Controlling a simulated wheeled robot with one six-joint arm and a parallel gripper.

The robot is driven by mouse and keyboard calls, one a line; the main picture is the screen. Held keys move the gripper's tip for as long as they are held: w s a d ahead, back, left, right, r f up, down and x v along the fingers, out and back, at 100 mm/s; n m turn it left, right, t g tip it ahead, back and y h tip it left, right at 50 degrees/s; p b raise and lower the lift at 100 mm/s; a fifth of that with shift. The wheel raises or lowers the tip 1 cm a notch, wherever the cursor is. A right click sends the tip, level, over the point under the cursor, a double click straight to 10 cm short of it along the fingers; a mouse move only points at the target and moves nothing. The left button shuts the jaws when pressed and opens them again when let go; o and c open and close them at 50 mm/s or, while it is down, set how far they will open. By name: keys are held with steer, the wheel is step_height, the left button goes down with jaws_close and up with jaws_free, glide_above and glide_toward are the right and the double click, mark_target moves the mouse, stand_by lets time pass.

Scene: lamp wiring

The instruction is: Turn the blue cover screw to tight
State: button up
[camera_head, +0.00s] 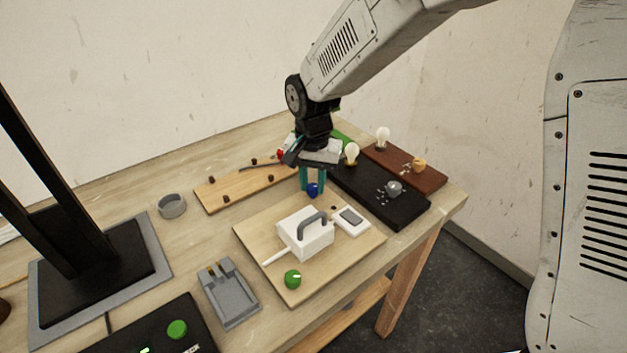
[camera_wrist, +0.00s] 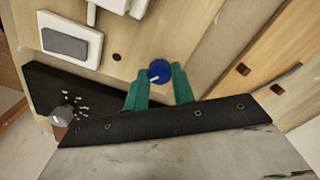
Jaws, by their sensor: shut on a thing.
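The blue cover screw (camera_head: 313,189) is a small round knob at the back edge of the light wooden board (camera_head: 262,256). My gripper (camera_head: 312,180) points down over it, with its teal fingers shut on the knob. In the wrist view the blue screw (camera_wrist: 159,72) shows a pale line on its top and sits between the two green fingertips (camera_wrist: 160,80). A white box with a grey handle (camera_head: 305,232) stands on the board in front of the screw. A green knob (camera_head: 292,279) sits at the board's front corner.
A white switch plate (camera_head: 351,221) lies right of the box. A black panel with a grey knob (camera_head: 394,187) and bulbs (camera_head: 351,152) stand to the right. A grey holder (camera_head: 229,292) and a grey ring (camera_head: 171,205) stand at left.

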mark_target(313, 185)
steer(key=shift+w+r, duration=0.15)
steer(key=o, duration=1)
step_height(313, 185, up, 8)
steer(key=shift+f, duration=0.2)
